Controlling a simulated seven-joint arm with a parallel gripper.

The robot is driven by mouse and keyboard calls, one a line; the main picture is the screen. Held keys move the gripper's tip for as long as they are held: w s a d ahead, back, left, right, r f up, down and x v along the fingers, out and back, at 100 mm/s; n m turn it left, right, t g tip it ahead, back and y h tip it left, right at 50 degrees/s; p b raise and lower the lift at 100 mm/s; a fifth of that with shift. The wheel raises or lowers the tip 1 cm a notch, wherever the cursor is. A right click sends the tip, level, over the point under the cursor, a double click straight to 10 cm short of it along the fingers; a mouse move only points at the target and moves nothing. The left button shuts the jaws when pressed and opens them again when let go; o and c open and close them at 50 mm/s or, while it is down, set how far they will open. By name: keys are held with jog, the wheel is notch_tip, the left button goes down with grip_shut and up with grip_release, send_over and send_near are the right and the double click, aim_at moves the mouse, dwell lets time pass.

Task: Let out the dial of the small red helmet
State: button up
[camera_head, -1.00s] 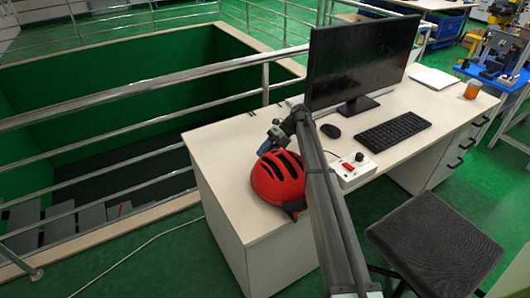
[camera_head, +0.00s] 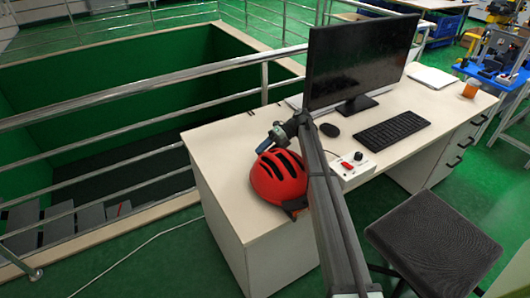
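The small red helmet (camera_head: 272,184) sits on the left end of the white desk, with dark vent slots on its crown. A dark part with a small orange patch shows at its lower right edge, beside my arm; I cannot tell whether this is the dial. My arm crosses in front of the helmet's right side and hides part of it. My gripper (camera_head: 264,146) is at the arm's far end, just above and behind the helmet's top left. Its fingers are too small to tell open from shut, and contact with the helmet is unclear.
A control box (camera_head: 352,166) with a red switch, a mouse (camera_head: 329,130), a keyboard (camera_head: 394,133) and a monitor (camera_head: 360,52) stand right of my arm on the desk (camera_head: 226,156). Metal railings and an open pit lie left. A black stool (camera_head: 434,242) stands in front.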

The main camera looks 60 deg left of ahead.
jog(key=shift+o, duration=1.2)
jog(key=t, duration=0.4)
jog(key=shift+s+d+r, duration=0.1)
jog(key=shift+s+r, duration=0.2)
jog(key=shift+r, duration=0.05)
jog(key=t, duration=0.5)
jog(key=shift+s+r+t, duration=0.15)
jog(key=shift+s+t, duration=0.15)
jog(key=shift+s, duration=0.05)
jog(key=w+v, duration=0.1)
jog(key=v, duration=1.3)
jog(key=w+d+f+t, duration=0.1)
jog(key=w+d+f, duration=0.1)
jog(key=w+d, duration=0.8)
jog(key=w+d+f+m+t+h, duration=0.1)
jog(key=w+d+f, duration=0.1)
jog(key=w+d, duration=0.8)
jog(key=shift+w+d+f, duration=0.4)
jog(key=shift+w, duration=1.35)
